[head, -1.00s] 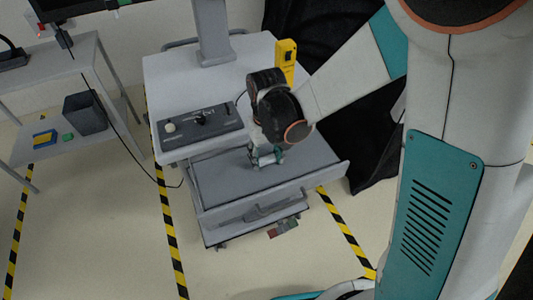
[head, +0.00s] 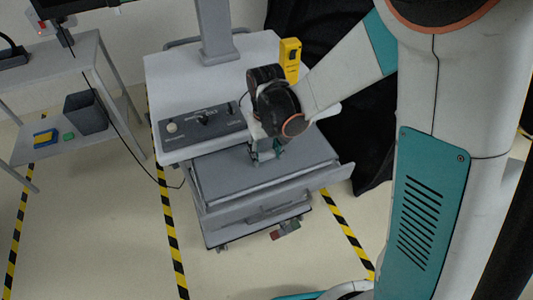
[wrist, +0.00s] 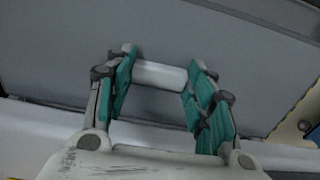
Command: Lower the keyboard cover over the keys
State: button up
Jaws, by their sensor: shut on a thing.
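The keyboard cover (head: 230,180) is a flat grey panel over the pull-out tray (head: 335,178) at the front of the cart. No keys show in either view. My gripper (head: 265,152) is above the cover, with its fingers pointing down. In the wrist view the gripper (wrist: 158,88) has its teal pads at both ends of a short white bar (wrist: 160,76), shut on this handle. The cover (wrist: 190,45) fills the upper part there as a grey surface. My wrist hides part of the cover's back in the head view, and its exact tilt is hard to tell.
A control panel (head: 205,128) with a knob and joystick is on the cart top (head: 180,85), beside a grey column (head: 213,30). A yellow device (head: 290,58) stands behind my wrist. Dark drapery (head: 370,145) hangs right. A side table (head: 60,65) is left.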

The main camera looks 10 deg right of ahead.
jog(key=shift+w, duration=0.2)
jog(key=shift+f+b, duration=0.75)
jog(key=shift+f, duration=0.15)
jog(key=o, duration=1.2)
notch_tip(320, 180, up, 12)
